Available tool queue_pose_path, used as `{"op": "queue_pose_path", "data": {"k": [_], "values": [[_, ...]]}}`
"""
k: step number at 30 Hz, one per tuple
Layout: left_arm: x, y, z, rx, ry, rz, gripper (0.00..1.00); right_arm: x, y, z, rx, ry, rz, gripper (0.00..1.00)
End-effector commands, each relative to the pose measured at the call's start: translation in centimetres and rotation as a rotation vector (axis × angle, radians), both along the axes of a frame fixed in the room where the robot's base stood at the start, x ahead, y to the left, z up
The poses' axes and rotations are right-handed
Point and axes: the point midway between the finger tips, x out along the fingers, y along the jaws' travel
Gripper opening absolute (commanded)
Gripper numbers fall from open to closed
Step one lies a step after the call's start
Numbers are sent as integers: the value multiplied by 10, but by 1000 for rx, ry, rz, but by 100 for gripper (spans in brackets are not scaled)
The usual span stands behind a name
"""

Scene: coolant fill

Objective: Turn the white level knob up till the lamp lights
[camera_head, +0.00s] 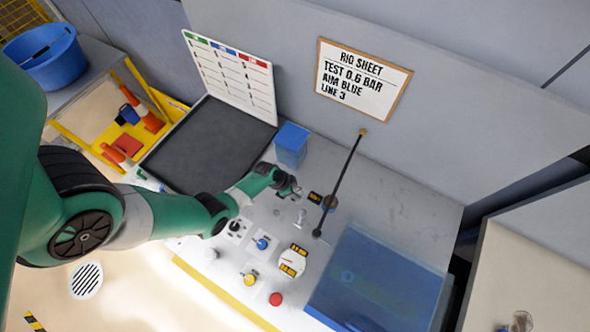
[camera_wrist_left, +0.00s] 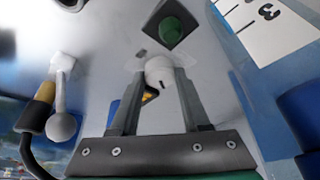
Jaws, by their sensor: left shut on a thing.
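The white knob (camera_wrist_left: 160,72) sits between the two finger tips of my left gripper (camera_wrist_left: 160,85) in the left wrist view. The fingers touch its sides and are shut on it. In the head view my left gripper (camera_head: 291,190) is over the pale bench near its back, and the knob is hidden there. A dark green round cap (camera_wrist_left: 172,30), possibly the lamp, stands just beyond the knob in the left wrist view; it looks dark. My right gripper is in neither view.
A silver ball lever (camera_wrist_left: 62,126) stands left of the fingers. A blue box (camera_head: 291,146) and a black rod (camera_head: 340,185) are close to the gripper. Blue (camera_head: 262,244), yellow (camera_head: 250,280) and red (camera_head: 275,299) controls lie nearer the front. A blue panel (camera_head: 375,285) covers the bench's right.

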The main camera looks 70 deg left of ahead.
Motion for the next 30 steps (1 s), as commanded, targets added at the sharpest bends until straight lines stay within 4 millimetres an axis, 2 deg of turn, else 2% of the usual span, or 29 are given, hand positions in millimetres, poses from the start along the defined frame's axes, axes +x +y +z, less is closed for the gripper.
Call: {"op": "queue_pose_path", "data": {"k": [17, 18, 21, 23, 30], "values": [[-1, 0, 0, 0, 2, -52, 0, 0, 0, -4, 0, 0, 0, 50], [-1, 0, 0, 0, 2, -52, 48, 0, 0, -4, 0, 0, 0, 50], [-1, 0, 0, 0, 2, -52, 66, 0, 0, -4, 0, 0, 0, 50], [0, 0, 0, 0, 2, -52, 76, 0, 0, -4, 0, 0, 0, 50], [0, 0, 0, 1, 1, -52, 76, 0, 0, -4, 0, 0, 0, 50]]}}
